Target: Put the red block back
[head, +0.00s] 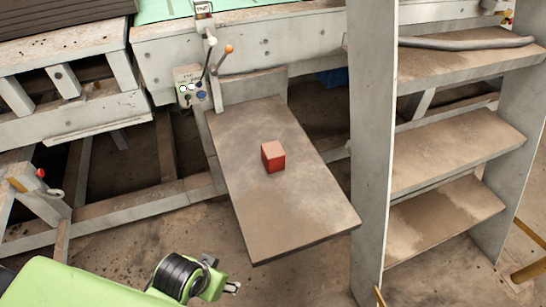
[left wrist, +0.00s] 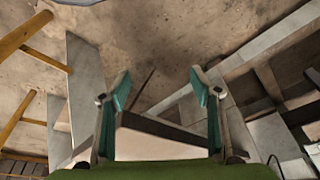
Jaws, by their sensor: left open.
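A small red block (head: 272,157) with a paler, dusty top rests on a grimy metal shelf plate (head: 300,210) in the head view, a little above the plate's middle. My left gripper (head: 232,288) is at the bottom of the head view, below and left of the plate and well apart from the block. In the left wrist view my left gripper (left wrist: 160,90) is open, with teal fingertips spread and nothing between them. I cannot make out the block in the left wrist view. My right gripper is in neither view.
Grey steps (head: 455,150) with a tall side panel stand right of the plate. A control box (head: 190,86) with levers is at the plate's upper left. A white machine frame (head: 240,50) runs behind. Dirty floor (head: 130,235) is open at lower left.

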